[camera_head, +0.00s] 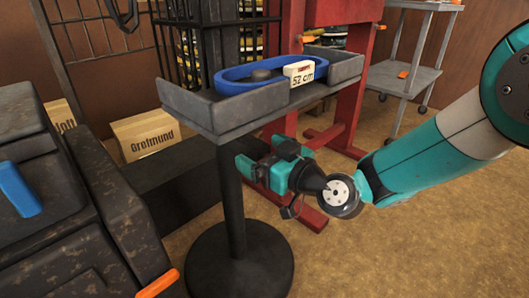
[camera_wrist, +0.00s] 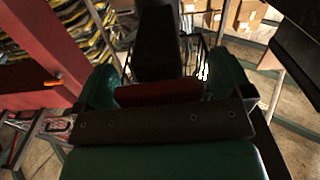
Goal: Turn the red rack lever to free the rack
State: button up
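My gripper (camera_head: 262,168) has teal fingers and is beside the thin dark post of a tray stand, below the tray. In the wrist view, my gripper (camera_wrist: 165,88) has its two teal fingers wide apart. A dull red strip (camera_wrist: 158,92) shows between them; I cannot tell if it is the lever, or if the fingers touch it. The red rack frame (camera_head: 349,110) stands behind the gripper. A short orange-tipped handle (camera_head: 309,38) shows near its upper part. I cannot make out for sure which part is the red rack lever.
The grey tray (camera_head: 207,113) on the stand holds a blue ring (camera_head: 235,80) and a "52 cm" block (camera_head: 299,72). The round black stand base (camera_head: 262,272) is below. A dark machine (camera_head: 60,215) is at left, a cardboard box (camera_head: 143,135) behind. Floor at lower right is clear.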

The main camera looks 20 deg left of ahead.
jog(key=c, duration=0.8)
jog(key=shift+m+b, duration=0.3)
jog(key=o, duration=0.9)
jog(key=shift+d, duration=0.1)
jog(key=b+v, duration=0.7)
jog(key=v, duration=1)
jog(key=shift+b, duration=0.3)
